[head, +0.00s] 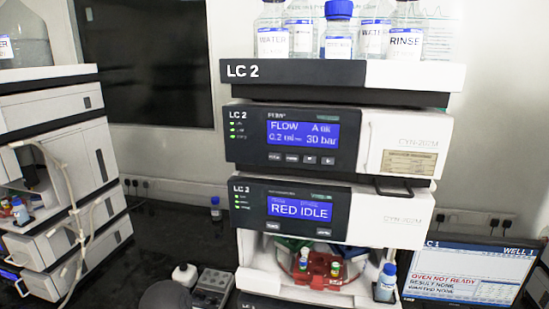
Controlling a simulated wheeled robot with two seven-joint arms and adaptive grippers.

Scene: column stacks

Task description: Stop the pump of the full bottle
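The stack marked LC 2 stands in the middle. Its pump module (250,139) has a blue screen (300,135) reading FLOW, 0.2 ml and 30 bar, with a row of small buttons (300,158) under it and green lights at its left. Bottles stand in the top tray (410,76): a clear one labelled WATER (272,20), a blue-capped one (338,30), another labelled WATER (374,30) and one labelled RINSE (405,30). Their liquid levels are hard to tell. Neither gripper is in view.
Below the pump, a module (250,208) reads RED IDLE above an open bay with a red rack (318,270). A monitor (460,272) at lower right shows OVEN NOT READY. A grey keyed device (212,288) and white bottle (185,274) lie on the dark bench between stacks.

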